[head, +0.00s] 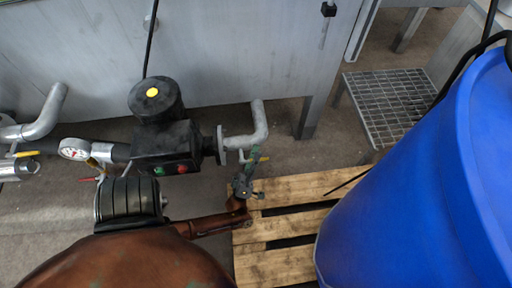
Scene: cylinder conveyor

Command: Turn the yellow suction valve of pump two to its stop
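A pump with a black motor (155,128) stands left of centre, a yellow dot on its top. A yellow lever (25,154) lies on the pipe at the far left. A second yellow lever (96,162) is just below the round gauge (74,149). I cannot tell which lever is the suction valve of pump two. My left gripper (254,174), greenish and dark, is right of the pump, below the grey elbow pipe (258,125). Its fingers are small in view, and I cannot tell whether they are open or touch anything. My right gripper is not in view.
A large blue barrel (420,190) stands on a wooden pallet (260,262) at the right. A grey metal tank wall (240,50) runs behind the pump. A grated metal step (390,100) stands at the back right. Some bare floor shows between pump and step.

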